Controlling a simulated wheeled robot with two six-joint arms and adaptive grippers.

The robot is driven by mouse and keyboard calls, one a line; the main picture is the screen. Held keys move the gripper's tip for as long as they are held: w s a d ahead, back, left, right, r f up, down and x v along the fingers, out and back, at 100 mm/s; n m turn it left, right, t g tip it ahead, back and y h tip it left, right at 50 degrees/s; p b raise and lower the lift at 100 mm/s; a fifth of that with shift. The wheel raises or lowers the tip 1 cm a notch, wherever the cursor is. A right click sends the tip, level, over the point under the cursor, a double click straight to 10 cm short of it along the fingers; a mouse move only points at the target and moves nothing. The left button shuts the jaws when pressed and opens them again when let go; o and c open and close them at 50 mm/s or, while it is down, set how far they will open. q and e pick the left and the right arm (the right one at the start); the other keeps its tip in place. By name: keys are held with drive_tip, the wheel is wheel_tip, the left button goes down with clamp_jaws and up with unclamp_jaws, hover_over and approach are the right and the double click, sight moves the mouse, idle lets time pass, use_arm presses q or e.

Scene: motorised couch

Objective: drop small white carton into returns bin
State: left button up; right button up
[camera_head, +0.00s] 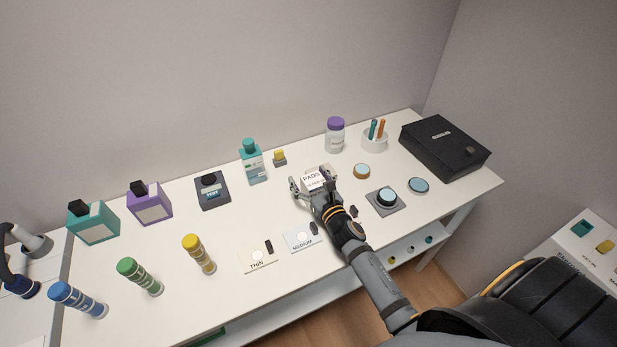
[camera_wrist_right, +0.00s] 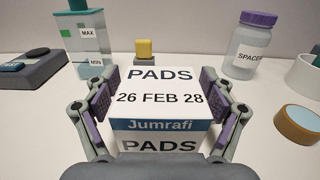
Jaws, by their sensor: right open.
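The small white carton (camera_head: 313,178), printed PADS, stands on the white bench. In the right wrist view the carton (camera_wrist_right: 160,95) shows the words PADS and 26 FEB 28 above a blue Jumrafi band. My right gripper (camera_wrist_right: 157,99) is open, with one purple-padded finger on each side of the carton; whether the pads touch it I cannot tell. In the head view my right gripper (camera_head: 311,184) reaches in from the front. I cannot identify a returns bin. My left gripper is not in view.
Behind the carton are a teal bottle (camera_head: 252,162), a small yellow-topped item (camera_head: 279,158) and a purple-lidded jar (camera_head: 335,136). To the right are a round tan-rimmed disc (camera_head: 361,171), a button pad (camera_head: 385,199) and a black box (camera_head: 444,147). MEDIUM card (camera_head: 301,241) lies in front.

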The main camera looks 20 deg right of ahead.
drive_tip(key=shift+r+p, duration=0.35)
drive_tip(key=s+b, duration=0.2)
drive_tip(key=s, duration=0.1)
drive_tip(key=s+f+b, duration=0.1)
drive_tip(key=s+b, duration=0.2)
drive_tip(key=s, duration=0.1)
drive_tip(key=s+b, duration=0.3)
drive_tip(key=shift+s+d+f, duration=0.15)
drive_tip(key=shift+s+d, duration=0.1)
drive_tip(key=shift+s, duration=0.05)
drive_tip(key=shift+s+b, duration=0.35)
drive_tip(key=shift+s+r, duration=0.3)
drive_tip(key=shift+r, duration=0.1)
drive_tip(key=shift+s, duration=0.1)
drive_tip(key=shift+c, duration=0.3)
